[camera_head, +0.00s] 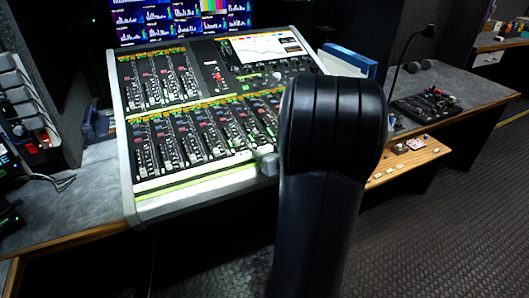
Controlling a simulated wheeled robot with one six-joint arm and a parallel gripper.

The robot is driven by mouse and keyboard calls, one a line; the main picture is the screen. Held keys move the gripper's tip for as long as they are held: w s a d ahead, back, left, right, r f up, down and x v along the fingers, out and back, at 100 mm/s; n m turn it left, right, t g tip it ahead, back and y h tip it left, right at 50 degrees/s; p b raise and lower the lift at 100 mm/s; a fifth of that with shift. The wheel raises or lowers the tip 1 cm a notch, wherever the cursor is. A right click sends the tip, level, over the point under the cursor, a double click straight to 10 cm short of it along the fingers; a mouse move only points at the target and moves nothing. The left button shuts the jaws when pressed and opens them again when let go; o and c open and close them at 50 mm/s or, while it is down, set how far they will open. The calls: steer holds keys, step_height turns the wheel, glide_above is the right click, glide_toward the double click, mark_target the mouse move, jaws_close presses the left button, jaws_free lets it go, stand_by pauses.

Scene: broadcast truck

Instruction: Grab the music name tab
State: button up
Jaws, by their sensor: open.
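Several small pale tabs (403,165) sit along the wooden pull-out shelf (430,155) to the right of my arm. They are too small to read, so I cannot tell which, if any, is the music name tab. My black arm rises through the middle of the head view and hides part of the shelf and the mixing console. I cannot make out my gripper's fingers.
The large mixing console (126,170) fills the desk at the left centre. A blue folder or box (348,58) stands behind my arm. A grey desk (465,83) at the right holds a black control panel (425,104) and a thin lamp. Dark textured floor is open at lower right.

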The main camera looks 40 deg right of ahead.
steer(key=shift+x, duration=0.75)
steer(key=shift+c, duration=0.4)
steer(key=c, duration=1)
steer(key=shift+o, duration=0.2)
